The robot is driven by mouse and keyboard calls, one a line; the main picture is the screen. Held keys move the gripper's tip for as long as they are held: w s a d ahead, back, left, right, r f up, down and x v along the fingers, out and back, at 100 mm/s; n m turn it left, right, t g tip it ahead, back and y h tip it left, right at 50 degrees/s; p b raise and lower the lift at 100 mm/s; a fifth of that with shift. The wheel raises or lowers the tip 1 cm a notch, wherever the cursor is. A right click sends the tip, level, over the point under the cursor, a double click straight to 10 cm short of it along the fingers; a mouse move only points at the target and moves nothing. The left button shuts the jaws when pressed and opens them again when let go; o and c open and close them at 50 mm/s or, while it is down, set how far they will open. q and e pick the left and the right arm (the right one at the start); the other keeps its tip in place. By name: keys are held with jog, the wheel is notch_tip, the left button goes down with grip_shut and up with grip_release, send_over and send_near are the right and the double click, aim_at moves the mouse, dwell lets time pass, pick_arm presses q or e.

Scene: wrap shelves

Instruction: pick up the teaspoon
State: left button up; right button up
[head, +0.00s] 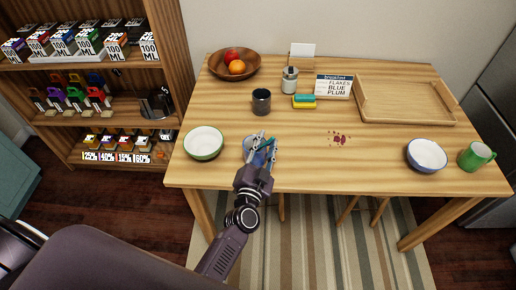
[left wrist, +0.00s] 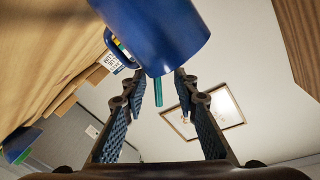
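A blue mug (head: 249,150) stands near the table's front edge, mostly hidden under my left gripper (head: 265,143). In the left wrist view the mug (left wrist: 160,35) fills the top, with its handle to the left. A thin teal handle (left wrist: 158,91), seemingly the teaspoon's, sticks out from the mug's rim; its other end is hidden in the mug. My left gripper (left wrist: 167,92) is open, its fingers apart on either side of the teal handle, with gaps showing. My right gripper is not in view.
A green bowl (head: 204,144) stands left of the mug, a dark cup (head: 261,101) behind it. Crumbs (head: 340,139) lie to the right. A blue bowl (head: 426,155), green mug (head: 476,156) and wooden tray (head: 405,117) are farther right. A shelf (head: 180,70) stands left.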

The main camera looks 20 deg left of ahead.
pick_arm(q)
jog(key=shift+c, duration=0.6)
grip_shut()
